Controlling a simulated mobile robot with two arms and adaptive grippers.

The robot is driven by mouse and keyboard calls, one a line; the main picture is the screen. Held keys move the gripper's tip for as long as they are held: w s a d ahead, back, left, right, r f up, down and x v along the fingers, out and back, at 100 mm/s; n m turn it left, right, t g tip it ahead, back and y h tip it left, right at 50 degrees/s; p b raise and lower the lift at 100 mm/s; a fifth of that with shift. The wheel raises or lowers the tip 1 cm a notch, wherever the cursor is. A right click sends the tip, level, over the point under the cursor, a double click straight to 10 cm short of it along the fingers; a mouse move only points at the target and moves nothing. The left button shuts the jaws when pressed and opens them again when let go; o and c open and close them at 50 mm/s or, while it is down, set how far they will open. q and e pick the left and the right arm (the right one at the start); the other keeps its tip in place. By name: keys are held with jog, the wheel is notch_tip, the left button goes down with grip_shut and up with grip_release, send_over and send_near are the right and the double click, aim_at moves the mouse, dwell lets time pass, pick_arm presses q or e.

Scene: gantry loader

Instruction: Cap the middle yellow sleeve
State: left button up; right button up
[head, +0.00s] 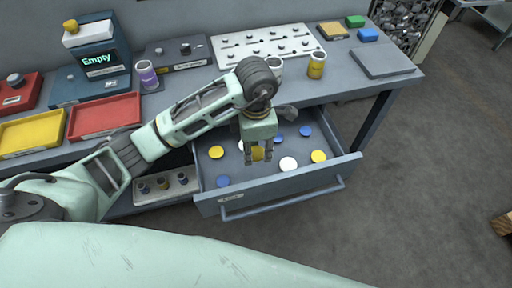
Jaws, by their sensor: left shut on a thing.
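My left gripper (258,157) reaches down into the open drawer (275,195) and is shut on a yellow cap (258,153). Loose caps lie in the drawer: yellow ones at its left (216,152) and right (318,156), a white one (288,164) and several blue ones (306,131). A yellow sleeve (316,66) stands upright on the bench behind the drawer. A rack (178,192) left of the drawer holds several dark-looking sleeves, too small to make out well. My right gripper is not in view.
On the bench (213,76) stand a purple sleeve (147,76), a white sleeve (275,66) partly behind my arm, a white peg panel (265,45), a dark box reading "Empty" (100,60), a red tray (104,115) and a yellow tray (30,132).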

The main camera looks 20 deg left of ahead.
aim_at(256, 151)
pick_arm(q)
jog(key=shift+r+p, duration=0.85)
jog(key=shift+r, duration=0.7)
